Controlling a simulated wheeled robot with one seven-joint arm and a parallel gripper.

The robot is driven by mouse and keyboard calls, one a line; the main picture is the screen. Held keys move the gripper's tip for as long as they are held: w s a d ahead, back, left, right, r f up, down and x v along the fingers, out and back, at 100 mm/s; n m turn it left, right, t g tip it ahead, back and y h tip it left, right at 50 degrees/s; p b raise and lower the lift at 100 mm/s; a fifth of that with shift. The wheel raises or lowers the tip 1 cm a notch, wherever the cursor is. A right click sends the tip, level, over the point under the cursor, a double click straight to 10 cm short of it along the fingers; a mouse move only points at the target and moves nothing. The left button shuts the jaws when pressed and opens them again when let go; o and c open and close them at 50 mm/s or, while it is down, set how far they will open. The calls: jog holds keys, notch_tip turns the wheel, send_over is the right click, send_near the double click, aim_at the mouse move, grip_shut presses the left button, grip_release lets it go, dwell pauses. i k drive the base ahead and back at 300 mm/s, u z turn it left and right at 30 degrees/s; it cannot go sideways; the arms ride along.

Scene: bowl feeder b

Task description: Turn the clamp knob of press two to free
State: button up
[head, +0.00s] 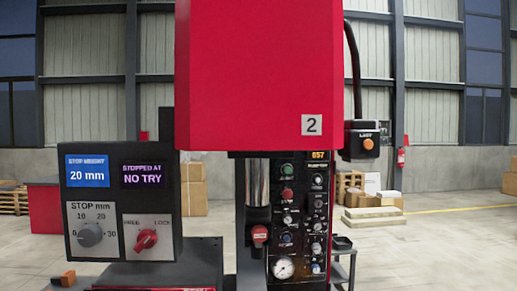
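The clamp knob (146,240) is a red knob on a light plate at the box's lower right, marked FREE on the left and LOCK on the right. Its bar is tilted, with the upper end toward LOCK. A grey STOP mm dial (90,234) is left of it. Screens above read STOP HEIGHT 20 mm (87,171) and STOPPED AT NO TRY (142,174). My gripper is not in view.
A dark panel (302,215) with several buttons and a gauge stands right of the press column (257,185). A box with an orange button (367,142) hangs further right. Cartons and pallets stand behind on open floor.

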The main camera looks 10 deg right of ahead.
aim_at(260, 234)
jog(key=z, duration=1.8)
jog(key=k, duration=1.15)
jog(key=u, duration=2.05)
jog(key=i, duration=0.5)
jog(key=u, duration=0.1)
